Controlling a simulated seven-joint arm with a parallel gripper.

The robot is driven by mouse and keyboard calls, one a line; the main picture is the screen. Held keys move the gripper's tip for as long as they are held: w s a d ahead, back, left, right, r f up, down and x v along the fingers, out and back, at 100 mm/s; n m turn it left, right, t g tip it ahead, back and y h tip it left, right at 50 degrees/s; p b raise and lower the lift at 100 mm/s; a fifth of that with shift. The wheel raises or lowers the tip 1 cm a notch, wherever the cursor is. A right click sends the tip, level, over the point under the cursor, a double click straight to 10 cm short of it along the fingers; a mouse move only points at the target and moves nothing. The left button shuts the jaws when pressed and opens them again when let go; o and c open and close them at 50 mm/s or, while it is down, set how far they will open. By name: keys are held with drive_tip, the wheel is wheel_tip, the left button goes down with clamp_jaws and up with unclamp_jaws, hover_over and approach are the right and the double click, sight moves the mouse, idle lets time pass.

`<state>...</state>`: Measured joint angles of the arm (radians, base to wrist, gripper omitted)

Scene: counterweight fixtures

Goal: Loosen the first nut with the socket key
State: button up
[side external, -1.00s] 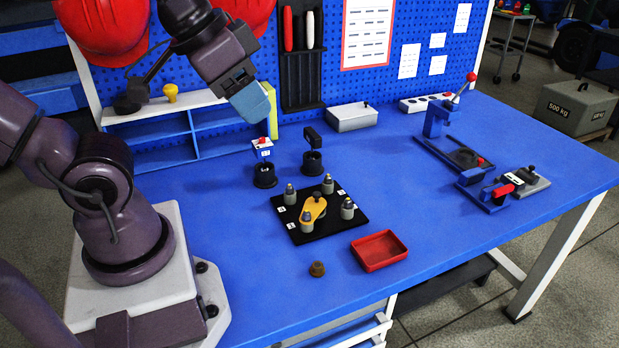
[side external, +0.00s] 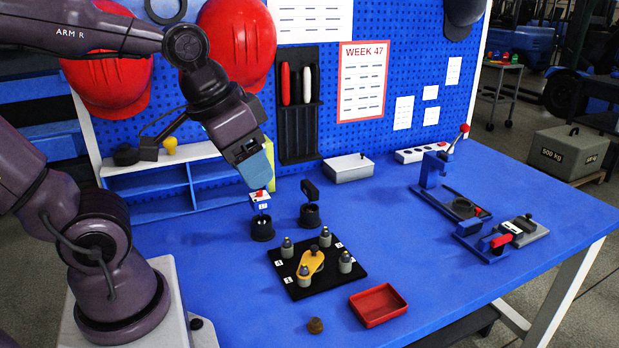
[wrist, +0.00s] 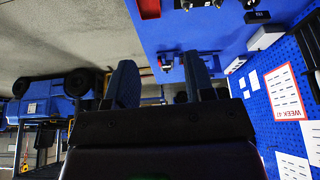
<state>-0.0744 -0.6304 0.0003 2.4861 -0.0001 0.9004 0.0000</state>
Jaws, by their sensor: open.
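A black plate (side external: 345,278) bears several grey posts with dark tops, like nuts on studs; one is the front post (side external: 304,275). Small white number tags on it are too small to read. A yellow piece (side external: 312,262) with a dark knob lies in the middle. I cannot tell which is the socket key. My gripper (side external: 262,184) overlaps the red-topped tool in the side view. In the wrist view its fingers (wrist: 158,62) are apart with nothing held.
A red tray (side external: 378,305) and a small brown part (side external: 315,326) lie in front of the plate. A grey box (side external: 347,168) stands at the back. A blue lever fixture (side external: 437,165) and a clamp (side external: 498,240) are at the right. The table between is clear.

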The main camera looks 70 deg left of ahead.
drive_tip(key=w+a+f+n+g, duration=0.3)
drive_tip(key=w+a+f+n, duration=0.15)
drive_tip(key=w+a, duration=0.6)
drive_tip(key=n+g, duration=0.1)
drive_tip(key=n, duration=1.1)
hover_over(310, 185)
wheel_tip(310, 185, down, 12)
drive_tip(key=shift+a+r, duration=0.1)
drive_tip(key=shift+a, duration=0.05)
drive_tip(key=shift+f+n, duration=0.2)
drive_tip(key=shift+n, duration=0.15)
drive_tip(key=shift+f, duration=4.35)
clamp_jaws()
